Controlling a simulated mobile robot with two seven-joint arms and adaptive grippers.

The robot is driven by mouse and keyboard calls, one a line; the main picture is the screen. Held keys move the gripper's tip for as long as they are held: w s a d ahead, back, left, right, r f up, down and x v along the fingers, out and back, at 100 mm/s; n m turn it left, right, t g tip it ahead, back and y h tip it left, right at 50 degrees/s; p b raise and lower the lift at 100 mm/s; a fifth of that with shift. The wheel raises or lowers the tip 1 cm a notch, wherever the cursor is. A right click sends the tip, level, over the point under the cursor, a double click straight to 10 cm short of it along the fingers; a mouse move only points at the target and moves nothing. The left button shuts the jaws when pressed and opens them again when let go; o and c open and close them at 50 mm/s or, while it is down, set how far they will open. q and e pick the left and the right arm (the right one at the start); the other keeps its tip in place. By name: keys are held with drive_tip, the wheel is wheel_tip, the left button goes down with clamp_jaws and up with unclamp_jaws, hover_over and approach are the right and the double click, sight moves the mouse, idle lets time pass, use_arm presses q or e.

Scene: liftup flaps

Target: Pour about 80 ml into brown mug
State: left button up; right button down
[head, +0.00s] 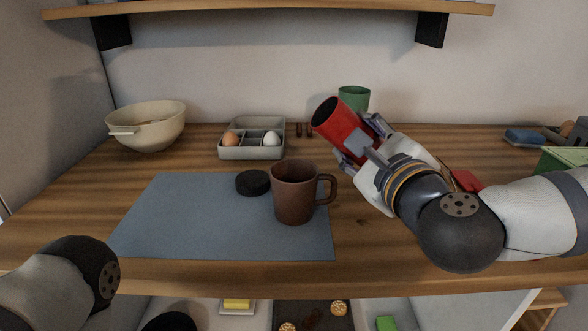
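The brown mug (293,199) stands upright on the right part of a blue-grey mat (190,215), its handle to the right. My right gripper (358,148) is shut around a red cylindrical container (337,120). The container is tilted, its dark open mouth pointing up and left, above and behind the mug and apart from it. I see no stream of liquid, and the inside of the mug is mostly hidden. My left arm shows at the lower left; its gripper is out of the picture.
A black round lid-like disc (253,183) lies left of the mug. Behind stand a divided tray (251,153) with eggs, a cream bowl (150,127) and a green cup (354,97). A shelf (270,10) hangs above. The mat's left part is clear.

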sight(363, 159)
drive_tip(key=shift+a+m, duration=0.1)
drive_tip(key=shift+m, duration=0.5)
drive_tip(key=shift+w+f+m, duration=0.1)
drive_tip(key=shift+f+m, duration=0.2)
drive_tip(key=shift+m, duration=0.5)
drive_tip(key=f+m+b, duration=0.1)
drive_tip(key=d+f+m+b, duration=0.1)
drive_tip(key=shift+d+f+m+y+b, duration=0.2)
drive_tip(key=shift+f+m+y+b, duration=0.1)
drive_tip(key=shift+m+y+b, duration=0.1)
drive_tip(key=shift+w+d+r+m+t, duration=0.1)
drive_tip(key=shift+d+r+m+t, duration=0.2)
drive_tip(key=shift+m, duration=0.4)
drive_tip(key=shift+d+m+b, duration=0.1)
drive_tip(key=shift+m+b, duration=0.45)
drive_tip(key=shift+m, duration=0.45)
use_arm(q)
drive_tip(key=shift+g, duration=0.7)
drive_tip(key=x, duration=0.3)
drive_tip(key=s+x, duration=0.1)
drive_tip(key=x, duration=0.1)
drive_tip(key=shift+s+r, duration=0.1)
drive_tip(key=shift+r, duration=0.05)
use_arm(e)
drive_tip(key=shift+r, duration=0.2)
